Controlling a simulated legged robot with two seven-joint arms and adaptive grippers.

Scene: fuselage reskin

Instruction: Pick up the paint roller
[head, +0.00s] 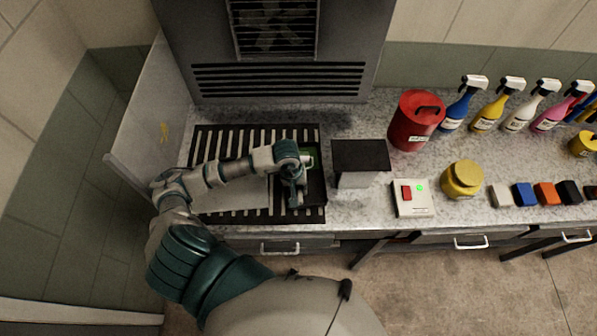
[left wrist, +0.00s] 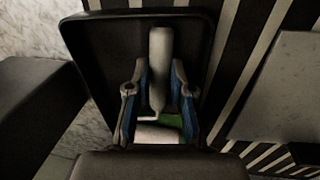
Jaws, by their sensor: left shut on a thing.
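The paint roller (left wrist: 159,65) lies in the black tray (left wrist: 95,50). In the left wrist view its pale cylinder stands between my fingers, with a thin bent wire and a second pale part below it. A patch of green (left wrist: 171,121) shows beside the wire. My left gripper (left wrist: 157,98) is shut on the roller, with a blue-padded finger on each side. In the head view my left gripper (head: 294,190) reaches down over the tray (head: 316,187) and hides most of the roller. My right gripper is not in view.
A black-topped box (head: 360,155) stands just right of the tray. A red canister (head: 416,122), a switch box (head: 412,198), a yellow jar (head: 461,180) and several spray bottles (head: 490,112) stand farther right. A clear panel (head: 150,115) borders the left side.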

